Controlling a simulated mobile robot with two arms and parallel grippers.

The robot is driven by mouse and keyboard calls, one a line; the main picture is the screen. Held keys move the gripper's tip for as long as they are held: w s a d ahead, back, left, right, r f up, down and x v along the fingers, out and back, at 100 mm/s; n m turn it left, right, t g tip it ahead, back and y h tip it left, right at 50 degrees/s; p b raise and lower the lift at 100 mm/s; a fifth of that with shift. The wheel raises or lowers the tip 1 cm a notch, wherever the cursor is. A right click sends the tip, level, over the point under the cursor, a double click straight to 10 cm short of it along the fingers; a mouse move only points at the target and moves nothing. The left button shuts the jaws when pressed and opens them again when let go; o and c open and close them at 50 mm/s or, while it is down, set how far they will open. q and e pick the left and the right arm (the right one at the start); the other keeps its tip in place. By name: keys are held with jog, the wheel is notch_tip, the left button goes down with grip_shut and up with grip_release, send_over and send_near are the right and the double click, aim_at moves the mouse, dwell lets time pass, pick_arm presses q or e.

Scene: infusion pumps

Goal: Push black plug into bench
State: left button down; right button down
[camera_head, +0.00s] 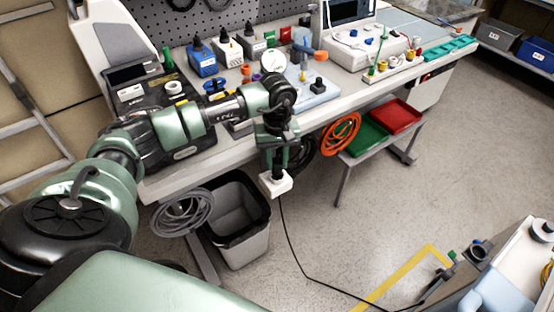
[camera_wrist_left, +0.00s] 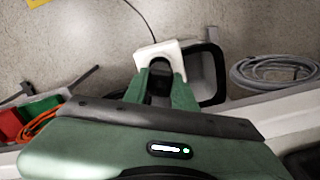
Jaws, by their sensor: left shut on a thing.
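My left gripper (camera_head: 274,172) points down in front of the bench (camera_head: 315,116) and is shut on the black plug. In the left wrist view, the black plug (camera_wrist_left: 160,72) shows between the green fingers (camera_wrist_left: 161,80), with a white square block (camera_wrist_left: 158,50) at the fingertips. The white block also shows in the head view (camera_head: 276,184), below the fingers. A thin black cable (camera_head: 291,235) runs from it down to the floor and off to the lower right. The held plug is apart from the bench, lower than its top. My right gripper is not in view.
A grey bin (camera_head: 238,222) and a coiled grey cable (camera_head: 182,212) are below the bench. An orange coil (camera_head: 341,132) hangs at its front edge, beside a low stand with green (camera_head: 366,138) and red (camera_head: 397,116) trays. Devices crowd the benchtop. Open floor lies right.

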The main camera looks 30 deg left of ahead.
pick_arm(q)
jog(key=shift+f+b, duration=1.4)
jog(key=shift+f, duration=0.05)
jog(key=c, duration=1.1)
grip_release()
jog(key=shift+o, duration=0.2)
